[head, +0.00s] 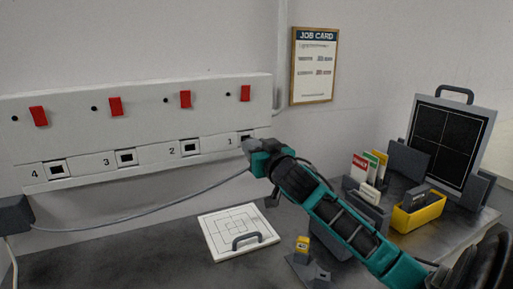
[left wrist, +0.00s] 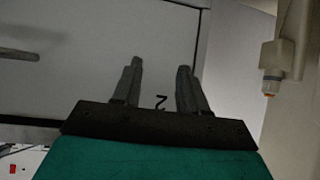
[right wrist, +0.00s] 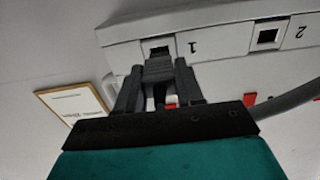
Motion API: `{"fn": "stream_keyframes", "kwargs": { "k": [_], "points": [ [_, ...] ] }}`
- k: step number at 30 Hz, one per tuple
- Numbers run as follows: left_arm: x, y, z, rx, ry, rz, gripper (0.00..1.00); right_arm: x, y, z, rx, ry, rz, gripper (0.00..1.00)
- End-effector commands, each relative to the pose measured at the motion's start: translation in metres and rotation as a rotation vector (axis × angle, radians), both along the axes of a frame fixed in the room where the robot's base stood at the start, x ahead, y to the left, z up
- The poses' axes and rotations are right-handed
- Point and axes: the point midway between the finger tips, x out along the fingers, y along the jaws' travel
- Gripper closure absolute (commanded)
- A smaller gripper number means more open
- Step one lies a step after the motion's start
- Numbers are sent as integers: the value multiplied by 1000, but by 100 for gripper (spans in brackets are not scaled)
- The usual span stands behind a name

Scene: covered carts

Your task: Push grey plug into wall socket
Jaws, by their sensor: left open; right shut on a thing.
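My right gripper (head: 252,151) is shut on the grey plug (right wrist: 158,72), at the right end of the white wall panel. The plug points at socket 1 (right wrist: 160,49); its dark opening still shows past the plug's front end. I cannot tell whether the plug touches the socket. In the head view the plug (head: 249,144) partly covers socket 1 (head: 245,137). A grey cable (head: 150,213) runs from the plug to a dark box at left. My left gripper (left wrist: 160,72) is open and empty in the left wrist view, and is out of the head view.
Sockets 2 (head: 190,147), 3 (head: 125,158) and 4 (head: 57,170) are empty, with red switches above. Below lie a white board with a handle (head: 238,232) and a small yellow-topped item (head: 302,244). A yellow bin (head: 418,212) and a black panel (head: 450,140) stand at right.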

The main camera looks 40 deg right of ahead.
Motion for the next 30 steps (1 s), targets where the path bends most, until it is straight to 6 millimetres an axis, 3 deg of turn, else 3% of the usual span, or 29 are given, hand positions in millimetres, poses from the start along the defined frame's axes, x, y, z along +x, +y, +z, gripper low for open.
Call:
{"fn": "stream_keyframes", "kwargs": {
  "k": [30],
  "points": [
    [3, 0, 8, 0, -6, 0, 57, 6, -2, 1, 1, -1, 0, 100]
  ]
}}
